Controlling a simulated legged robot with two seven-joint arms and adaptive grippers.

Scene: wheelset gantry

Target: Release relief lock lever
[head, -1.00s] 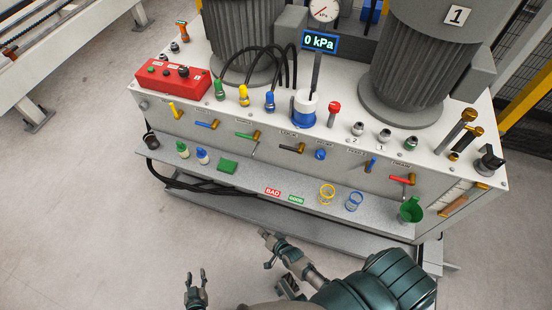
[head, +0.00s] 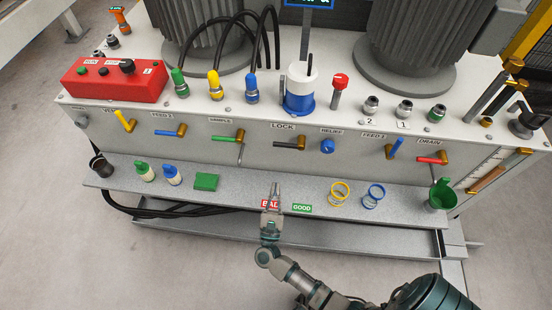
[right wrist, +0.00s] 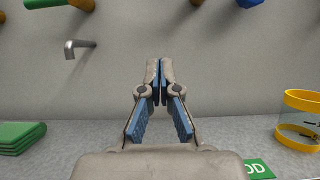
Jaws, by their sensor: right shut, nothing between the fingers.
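The lock lever (head: 287,144) has a dark handle lying about level and a brass body at its right end. It is on the front panel under the LOCK label (head: 283,127). The blue relief knob (head: 327,146) is just to its right. My right gripper (head: 274,187) is below the lever, apart from it, over the shelf near the BAD tag. Its fingers are shut and empty, and they point at the panel in the right wrist view (right wrist: 157,63). There, only a brass bit of the lever (right wrist: 196,2) shows at the top edge. My left gripper is not in view.
A bent metal pipe (head: 240,154) sticks out left of the lever. The panel straight before the gripper is bare.

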